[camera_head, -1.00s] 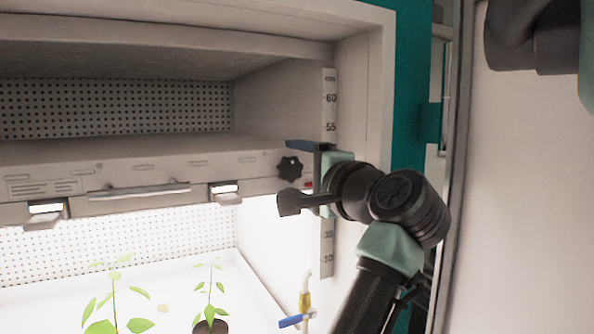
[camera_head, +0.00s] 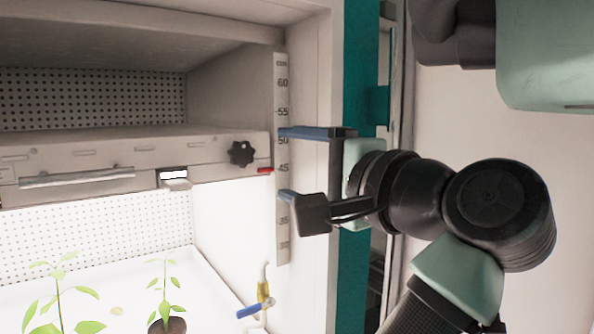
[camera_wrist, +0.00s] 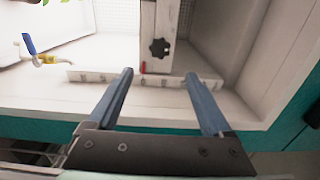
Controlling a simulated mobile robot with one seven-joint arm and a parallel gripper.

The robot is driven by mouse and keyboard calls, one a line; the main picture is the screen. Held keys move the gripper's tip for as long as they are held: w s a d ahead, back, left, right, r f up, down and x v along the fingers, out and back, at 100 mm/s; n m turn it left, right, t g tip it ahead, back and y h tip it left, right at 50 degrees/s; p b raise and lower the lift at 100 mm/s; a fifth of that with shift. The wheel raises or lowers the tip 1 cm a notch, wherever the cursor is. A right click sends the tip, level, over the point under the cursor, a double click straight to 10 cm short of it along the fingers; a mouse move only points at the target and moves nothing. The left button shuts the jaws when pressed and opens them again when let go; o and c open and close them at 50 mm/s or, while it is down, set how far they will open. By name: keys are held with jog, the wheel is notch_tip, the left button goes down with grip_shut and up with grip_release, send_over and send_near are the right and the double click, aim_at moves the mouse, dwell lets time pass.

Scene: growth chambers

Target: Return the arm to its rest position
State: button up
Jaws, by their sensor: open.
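My gripper (camera_head: 284,163) is open and empty, in front of the right side of the growth chamber. Its two blue-tipped fingers are spread, one above the other in the head view. In the wrist view my gripper (camera_wrist: 157,95) points toward the chamber's side wall and scale, with nothing between the fingers. The black star knob (camera_head: 241,153) on the lamp shelf (camera_head: 110,165) is to the left of the fingers and apart from them. The knob also shows in the wrist view (camera_wrist: 159,48).
A height scale (camera_head: 282,230) runs up the chamber wall, with a red pointer (camera_head: 265,171). A yellow valve with a blue handle (camera_head: 254,309) is below. Potted seedlings (camera_head: 165,300) stand under the lit shelf. The teal frame (camera_head: 360,70) and a pale panel (camera_head: 440,110) are at right.

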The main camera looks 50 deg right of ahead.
jog(key=shift+s+a, duration=0.1)
jog(key=shift+s, duration=0.2)
dwell(0.4)
